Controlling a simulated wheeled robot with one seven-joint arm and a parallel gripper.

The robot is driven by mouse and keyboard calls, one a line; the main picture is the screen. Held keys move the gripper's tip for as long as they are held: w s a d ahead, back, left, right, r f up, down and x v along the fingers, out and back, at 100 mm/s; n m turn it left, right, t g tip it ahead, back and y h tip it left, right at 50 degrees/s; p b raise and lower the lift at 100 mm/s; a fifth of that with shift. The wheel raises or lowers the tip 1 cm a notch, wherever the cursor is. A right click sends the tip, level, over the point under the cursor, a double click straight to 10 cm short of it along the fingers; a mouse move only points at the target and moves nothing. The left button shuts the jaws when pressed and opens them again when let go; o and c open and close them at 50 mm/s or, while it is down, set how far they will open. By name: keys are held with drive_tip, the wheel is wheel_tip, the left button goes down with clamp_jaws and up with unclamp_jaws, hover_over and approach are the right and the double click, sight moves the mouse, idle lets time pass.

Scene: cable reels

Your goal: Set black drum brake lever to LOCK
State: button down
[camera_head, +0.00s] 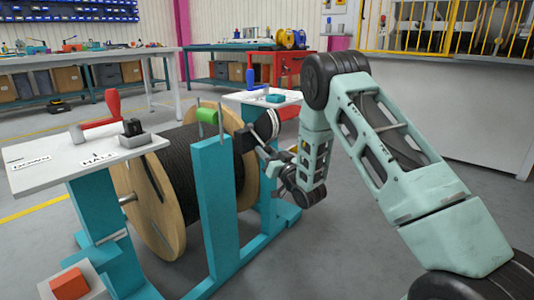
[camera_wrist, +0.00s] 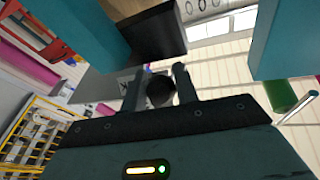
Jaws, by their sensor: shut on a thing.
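A drum of black cable (camera_head: 190,165) with wooden flanges sits in a teal stand (camera_head: 213,200). My gripper (camera_head: 258,143) is at the right side of the drum, beside the teal upright. In the wrist view my gripper (camera_wrist: 158,88) has a finger on each side of a dark round knob (camera_wrist: 160,91), shut on it. The knob seems to be the end of the black brake lever; its shaft is hidden. A black block (camera_wrist: 157,35) is just beyond. I cannot read any LOCK mark.
A white panel (camera_head: 55,165) marked DOWN and HALT carries a red lever (camera_head: 100,122). A blue-handled lever (camera_head: 251,80) stands on the far panel. An orange-red block (camera_head: 70,284) is low at left. Grey floor is open at right.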

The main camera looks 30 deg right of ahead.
drive_tip(key=c, duration=1.1)
unclamp_jaws()
drive_tip(key=shift+p+v, duration=1)
drive_tip(key=shift+v, duration=7.65)
drive_tip(key=shift+r, duration=0.15)
